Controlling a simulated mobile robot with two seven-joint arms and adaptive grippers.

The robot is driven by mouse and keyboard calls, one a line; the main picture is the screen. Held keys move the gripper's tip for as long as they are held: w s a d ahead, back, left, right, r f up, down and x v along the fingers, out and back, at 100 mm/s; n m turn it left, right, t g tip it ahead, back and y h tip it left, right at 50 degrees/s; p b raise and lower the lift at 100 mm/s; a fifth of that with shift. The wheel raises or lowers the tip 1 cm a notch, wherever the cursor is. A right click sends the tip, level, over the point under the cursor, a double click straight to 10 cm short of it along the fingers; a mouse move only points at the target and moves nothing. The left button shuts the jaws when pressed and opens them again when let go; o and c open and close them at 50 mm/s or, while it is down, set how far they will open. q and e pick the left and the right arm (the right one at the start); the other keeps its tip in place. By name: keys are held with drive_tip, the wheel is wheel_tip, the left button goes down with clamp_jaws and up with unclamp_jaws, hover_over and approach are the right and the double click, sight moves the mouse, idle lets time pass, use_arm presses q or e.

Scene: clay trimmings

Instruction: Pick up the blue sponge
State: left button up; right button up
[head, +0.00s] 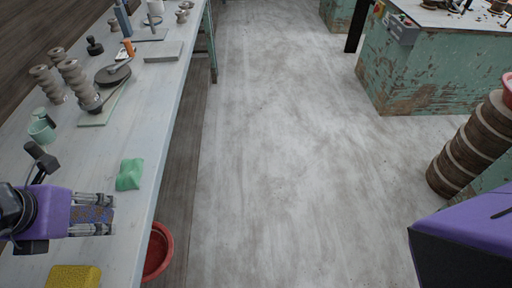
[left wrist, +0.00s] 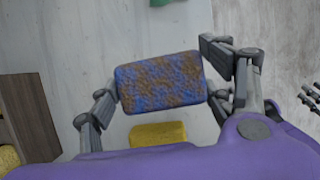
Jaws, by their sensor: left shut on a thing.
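The blue sponge (left wrist: 160,82), mottled with brown, is held across between the two fingers of my left gripper (left wrist: 163,88) in the left wrist view. In the head view my left gripper (head: 108,214) is at the lower left over the pale workbench, with the sponge (head: 88,215) partly hidden between its fingers. The fingers press on its two ends. I cannot tell how high it is above the bench. Part of what looks like my right gripper (left wrist: 311,97) shows at the right edge of the left wrist view; its opening is unclear.
A yellow sponge (head: 74,277) lies near the gripper, and a green sponge (head: 130,174) lies farther along the workbench (head: 112,140). A green mug (head: 41,131) and stacked clay pieces stand beyond. A red bucket (head: 158,252) is below the bench edge.

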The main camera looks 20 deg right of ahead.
sight(94, 216)
use_arm(q)
drive_tip(key=r, duration=0.1)
drive_tip(key=s+d+r, duration=0.2)
drive_tip(key=shift+s+r, duration=0.1)
drive_tip(key=shift+r, duration=0.3)
drive_tip(key=s+d+r+p, duration=0.3)
drive_tip(key=s+d+p, duration=0.2)
drive_tip(key=s+p, duration=0.2)
drive_tip(key=shift+d+r+p, duration=0.25)
drive_tip(key=shift+r+p, duration=0.15)
drive_tip(key=shift+p, duration=0.25)
use_arm(e)
drive_tip(key=w+a+r+t, duration=0.1)
drive_tip(key=w+r, duration=0.3)
drive_tip(key=r, duration=0.4)
drive_tip(key=shift+w+a+r, duration=0.25)
drive_tip(key=shift+w+r, duration=0.05)
drive_tip(key=shift+w, duration=0.1)
drive_tip(key=shift+s+f, duration=0.1)
